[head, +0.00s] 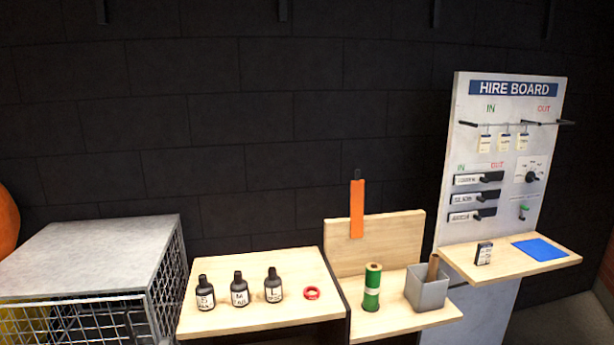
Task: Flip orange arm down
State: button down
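An orange arm (357,208) stands upright against the wooden back panel (395,240) of a small bench, in the middle right of the head view. Its top end is dark and rises above the panel's upper edge. Its lower end lies against the panel's face. My gripper is not in view, so its state does not show.
Dark bottles (239,290) and a red ring (311,292) sit on the left table (300,262). A wire cage (90,255) is far left; the hire board (515,88) is right.

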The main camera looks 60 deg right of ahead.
aim_at(358, 186)
jog(key=u, duration=0.1)
jog(key=k, duration=1.15)
jog(key=z, duration=0.9)
jog(key=i, duration=0.85)
jog(key=z, duration=0.05)
